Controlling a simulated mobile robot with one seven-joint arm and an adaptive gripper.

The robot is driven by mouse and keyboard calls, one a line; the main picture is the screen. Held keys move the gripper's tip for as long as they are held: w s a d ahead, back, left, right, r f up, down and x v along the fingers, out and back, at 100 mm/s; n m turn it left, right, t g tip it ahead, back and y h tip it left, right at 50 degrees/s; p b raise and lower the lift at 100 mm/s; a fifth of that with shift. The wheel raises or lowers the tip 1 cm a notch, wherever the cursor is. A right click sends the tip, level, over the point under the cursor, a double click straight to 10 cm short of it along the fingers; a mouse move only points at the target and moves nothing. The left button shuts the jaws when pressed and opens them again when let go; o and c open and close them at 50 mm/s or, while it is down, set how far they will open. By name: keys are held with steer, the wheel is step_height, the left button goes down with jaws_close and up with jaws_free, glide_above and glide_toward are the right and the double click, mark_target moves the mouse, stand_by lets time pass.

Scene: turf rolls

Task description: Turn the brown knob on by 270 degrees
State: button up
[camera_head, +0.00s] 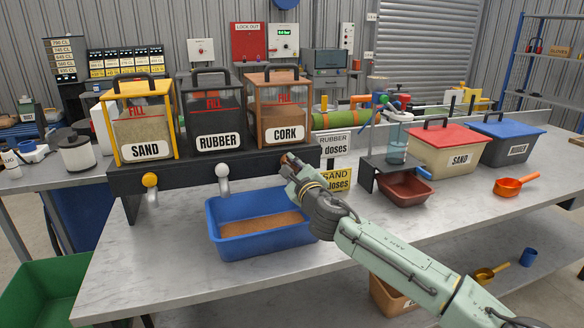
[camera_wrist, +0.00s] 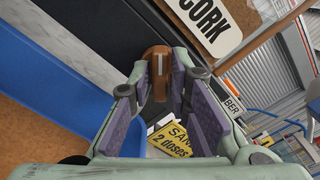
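The brown knob (camera_wrist: 157,62) is on the front of the dark dispenser base, below the cork bin (camera_head: 281,104). In the wrist view it sits between my fingertips, with a pale mark on its face. My gripper (camera_wrist: 159,88) has a finger along each side of the knob, with little or no gap at the tips. In the head view my gripper (camera_head: 293,166) reaches the base from the right and mostly hides the knob. The cork bin's label also shows in the wrist view (camera_wrist: 208,22).
A blue tray (camera_head: 226,249) with brown granules stands below my gripper. Yellow (camera_head: 150,181) and white (camera_head: 222,171) knobs are to the left, under the sand and rubber bins. Dose signs (camera_head: 334,143), a stand and a red-brown tray (camera_head: 405,188) are to the right.

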jaws_close()
steer(key=shift+m, duration=0.4)
steer(key=m, duration=0.3)
steer(key=shift+d+m, duration=0.1)
steer(key=shift+m, duration=0.3)
steer(key=m, duration=0.4)
steer(key=shift+p, duration=0.3)
steer(key=shift+d+m, duration=0.1)
steer(key=shift+m, duration=1.7)
steer(key=shift+o, duration=2.1)
jaws_free()
